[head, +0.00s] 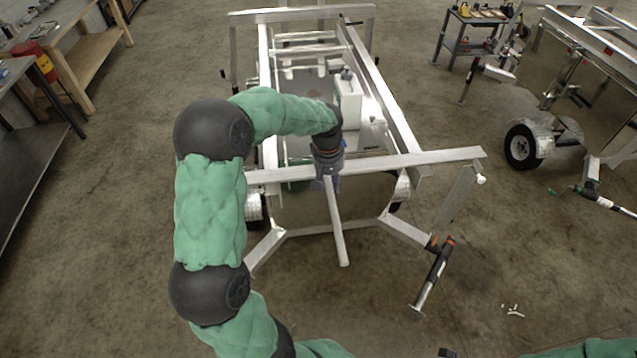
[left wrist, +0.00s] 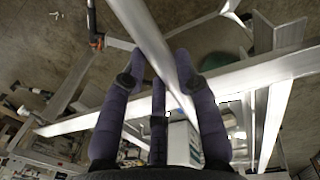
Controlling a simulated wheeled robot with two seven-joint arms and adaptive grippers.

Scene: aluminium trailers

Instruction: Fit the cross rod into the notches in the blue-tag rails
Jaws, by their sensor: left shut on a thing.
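My left gripper (head: 332,180) points down over the near end of the aluminium trailer frame. It is shut on a pale metal rod (head: 339,232), which I take for the cross rod. In the head view the rod slopes down toward the camera. In the left wrist view the rod (left wrist: 147,33) passes between the dark fingers of the gripper (left wrist: 166,84). The trailer's two long side rails, left (head: 266,75) and right (head: 383,85), run away from me. I cannot make out blue tags or notches. My right gripper is not in view.
A long pale beam (head: 430,158) lies crosswise close to the gripper, also in the left wrist view (left wrist: 262,74). A white box (head: 348,97) stands inside the frame. A trailer jack (head: 432,280) is at the near right. Benches (head: 72,67) stand left; another trailer (head: 590,75) stands right.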

